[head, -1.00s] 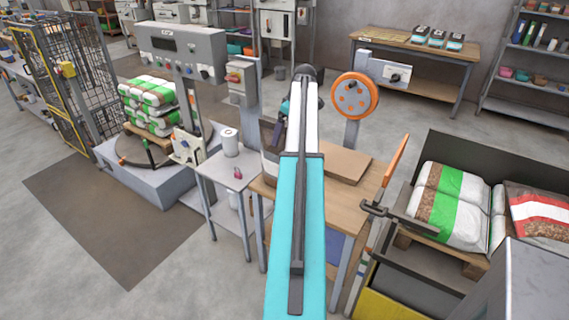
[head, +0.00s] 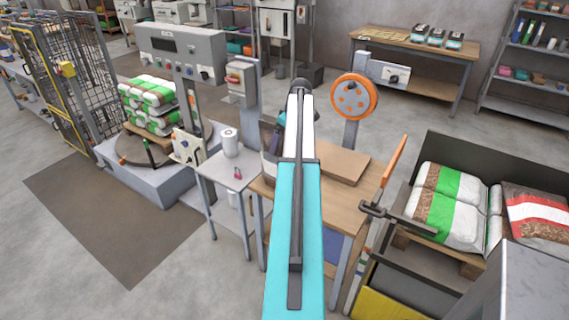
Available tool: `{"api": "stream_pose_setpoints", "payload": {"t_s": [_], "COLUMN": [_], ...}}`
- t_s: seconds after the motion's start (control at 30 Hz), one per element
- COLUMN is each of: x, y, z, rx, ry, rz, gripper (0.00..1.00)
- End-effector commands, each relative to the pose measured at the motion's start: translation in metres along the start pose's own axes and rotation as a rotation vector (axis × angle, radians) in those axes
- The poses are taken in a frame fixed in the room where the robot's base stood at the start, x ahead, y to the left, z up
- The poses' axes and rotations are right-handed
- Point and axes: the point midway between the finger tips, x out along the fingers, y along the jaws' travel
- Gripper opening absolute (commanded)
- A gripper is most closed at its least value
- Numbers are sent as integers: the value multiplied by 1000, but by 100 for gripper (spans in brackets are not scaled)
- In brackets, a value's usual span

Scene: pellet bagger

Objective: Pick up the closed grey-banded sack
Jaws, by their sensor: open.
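I see no sack with a grey band in the head view. A white sack with a green band (head: 447,203) lies on the pallet at the right. Beside it is a sack with a red and white band (head: 537,216). Several green-banded sacks (head: 150,106) are stacked on the turntable at the left. My teal and white arm reaches away over the wooden bench (head: 263,186) and hides part of it. My gripper is hidden beyond the arm, so its jaws do not show.
A small grey table (head: 221,171) with a white roll (head: 229,142) stands left of the bench. An orange reel (head: 354,97) stands behind it, and a brown flat stack (head: 343,166) lies on it. A wire cage (head: 60,95) is far left. Floor at front left is clear.

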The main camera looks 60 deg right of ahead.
Motion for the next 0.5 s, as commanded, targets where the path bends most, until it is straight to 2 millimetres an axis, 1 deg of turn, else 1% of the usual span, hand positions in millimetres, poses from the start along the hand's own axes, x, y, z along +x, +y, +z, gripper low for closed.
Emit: {"api": "stream_pose_setpoints", "payload": {"t_s": [0.1, 0.2, 0.5], "x": [10, 15, 17], "y": [-1, 0, -1], "z": [-1, -1, -1], "rx": [-1, -1, -2], "ry": [-1, 0, 0], "rz": [-1, -1, 0], "gripper": [97, 97, 97]}}
